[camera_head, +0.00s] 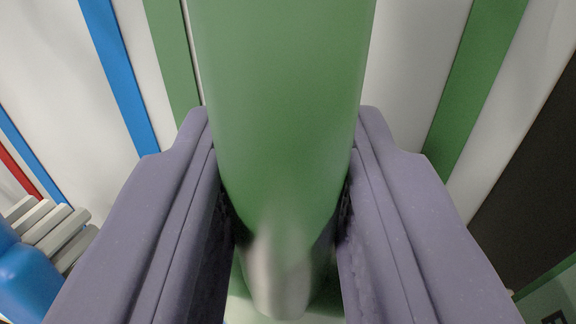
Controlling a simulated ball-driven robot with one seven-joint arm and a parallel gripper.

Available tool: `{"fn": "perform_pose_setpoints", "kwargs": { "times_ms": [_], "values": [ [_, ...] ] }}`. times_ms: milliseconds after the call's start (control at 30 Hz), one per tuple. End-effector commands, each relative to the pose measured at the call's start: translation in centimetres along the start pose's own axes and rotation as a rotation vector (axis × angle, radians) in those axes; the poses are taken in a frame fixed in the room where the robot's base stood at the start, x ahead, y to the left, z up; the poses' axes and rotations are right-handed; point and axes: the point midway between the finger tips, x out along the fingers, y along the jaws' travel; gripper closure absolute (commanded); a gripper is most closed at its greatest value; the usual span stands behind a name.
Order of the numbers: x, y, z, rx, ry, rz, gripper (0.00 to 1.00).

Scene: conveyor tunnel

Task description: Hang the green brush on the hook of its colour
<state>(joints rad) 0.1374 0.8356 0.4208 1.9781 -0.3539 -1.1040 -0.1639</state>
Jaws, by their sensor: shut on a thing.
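The green brush (285,70) fills the middle of the view, running from the top edge down between the fingers. Only a smooth, broad green part of it shows, seen very close. My gripper (284,150) is shut on it, with one purple-grey finger against each side. Low between the fingers, the green narrows to a rounded part with a pale grey patch; I cannot tell if this is shine or another thing. A green hook cannot be made out.
A white surface has green stripes (478,75) on both sides of the brush, and blue (120,75) and red (32,176) stripes at left. A blue thing with grey blocks (25,275) lies at lower left. A dark panel (530,190) stands at right.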

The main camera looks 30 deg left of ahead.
Motion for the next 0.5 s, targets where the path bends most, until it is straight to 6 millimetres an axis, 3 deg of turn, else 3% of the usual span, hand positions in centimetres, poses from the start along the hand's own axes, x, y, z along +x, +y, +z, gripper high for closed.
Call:
{"fn": "perform_pose_setpoints", "kwargs": {
  "times_ms": [500],
  "values": [
    [0.02, -0.03, 0.82, 0.000, 0.001, -0.001, 1.00]
  ]
}}
